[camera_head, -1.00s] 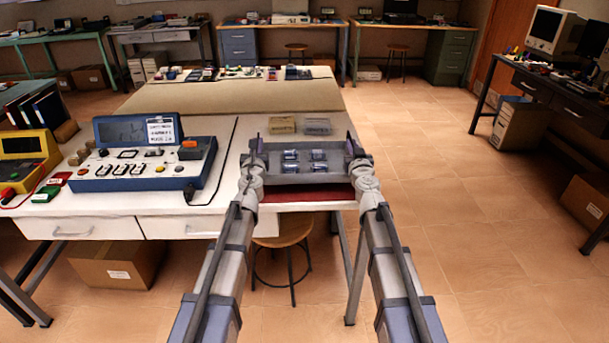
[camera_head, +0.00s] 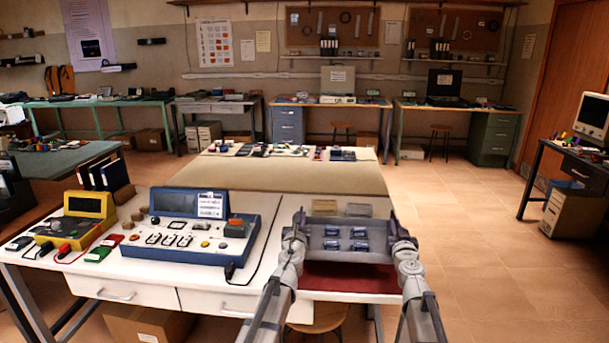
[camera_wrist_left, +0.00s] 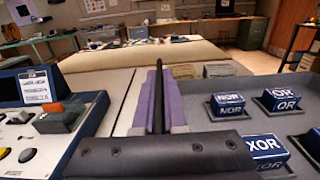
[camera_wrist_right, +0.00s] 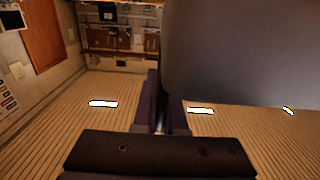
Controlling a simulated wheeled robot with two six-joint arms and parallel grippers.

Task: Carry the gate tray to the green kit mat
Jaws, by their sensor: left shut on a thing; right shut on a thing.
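The gate tray (camera_head: 345,257) is grey and holds several blue gate blocks (camera_head: 360,232). The left wrist view shows labels such as NOR, OR and XOR on the blocks (camera_wrist_left: 228,104). My left gripper (camera_head: 299,220) is shut on the tray's left side. My right gripper (camera_head: 394,224) is shut on its right side. The tray looks level, over the front right of the white bench, above a red mat (camera_head: 350,280). I cannot pick out a green kit mat. In the right wrist view a large dark shape blocks much of the picture.
A blue console (camera_head: 195,238) and a yellow instrument (camera_head: 82,216) stand left of the tray on the white bench (camera_head: 250,300). A green-topped table (camera_head: 65,160) is at far left. Open floor (camera_head: 470,270) lies to the right.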

